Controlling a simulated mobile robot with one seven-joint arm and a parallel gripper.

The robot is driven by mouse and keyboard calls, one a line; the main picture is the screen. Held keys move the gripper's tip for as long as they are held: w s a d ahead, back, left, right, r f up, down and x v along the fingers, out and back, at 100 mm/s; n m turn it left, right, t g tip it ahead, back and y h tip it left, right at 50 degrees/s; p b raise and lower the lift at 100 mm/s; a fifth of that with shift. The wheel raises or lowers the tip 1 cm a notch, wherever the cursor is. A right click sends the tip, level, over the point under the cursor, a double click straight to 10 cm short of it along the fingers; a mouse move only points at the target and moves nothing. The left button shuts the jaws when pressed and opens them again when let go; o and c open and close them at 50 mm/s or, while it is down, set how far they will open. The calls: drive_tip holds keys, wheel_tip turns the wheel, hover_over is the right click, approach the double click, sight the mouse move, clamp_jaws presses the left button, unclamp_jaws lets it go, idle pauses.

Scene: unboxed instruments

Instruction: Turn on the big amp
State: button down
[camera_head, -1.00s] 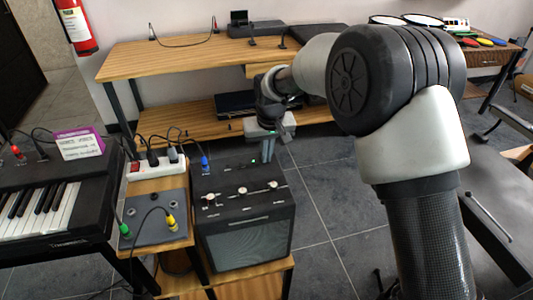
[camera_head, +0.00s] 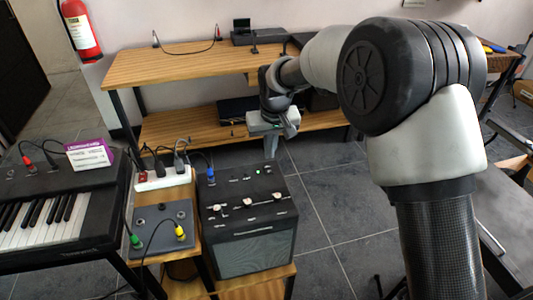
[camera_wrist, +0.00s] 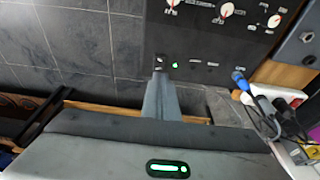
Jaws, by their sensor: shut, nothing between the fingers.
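The big amp (camera_head: 252,254) is a black box with a grey grille in front. Its top panel has several white knobs and a lit green light (camera_head: 256,172), which also shows in the wrist view (camera_wrist: 175,66). A small switch (camera_wrist: 160,61) sits beside the light in the wrist view. My gripper (camera_head: 270,154) is shut and empty at the amp's rear edge, pointing down. In the wrist view my gripper (camera_wrist: 160,78) has its fingertips just by the switch and light; I cannot tell whether they touch the panel.
A white power strip (camera_head: 163,180) with plugs and a grey pedal box (camera_head: 163,230) with cables stand left of the amp. A keyboard (camera_head: 50,215) is at the far left. A wooden desk (camera_head: 170,66) stands behind. The floor right of the amp is clear.

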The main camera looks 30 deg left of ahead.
wheel_tip(320, 180, up, 7)
drive_tip(key=s+d, duration=0.2)
drive_tip(key=shift+s+d+p, duration=0.35)
drive_tip(key=shift+s+p, duration=0.05)
drive_tip(key=s+d+r+m+t, duration=0.1)
drive_tip(key=d+r, duration=0.3)
drive_tip(key=d, duration=0.4)
drive_tip(key=s+d+r+m, duration=0.1)
drive_tip(key=s+d+r, duration=0.1)
drive_tip(key=d+r, duration=0.35)
drive_tip(key=s+d+r+m+t, duration=0.1)
drive_tip(key=d+r+m, duration=0.15)
drive_tip(key=d, duration=0.65)
drive_tip(key=s+d+m+t+h, duration=0.2)
drive_tip(key=s+d+m, duration=0.2)
drive_tip(key=s+d, duration=1.3)
wheel_tip(320, 180, up, 16)
drive_tip(key=p, duration=1.6)
drive_tip(key=shift+w+a+g, duration=0.3)
drive_tip(key=shift+w+a, duration=0.05)
drive_tip(key=shift+w, duration=0.05)
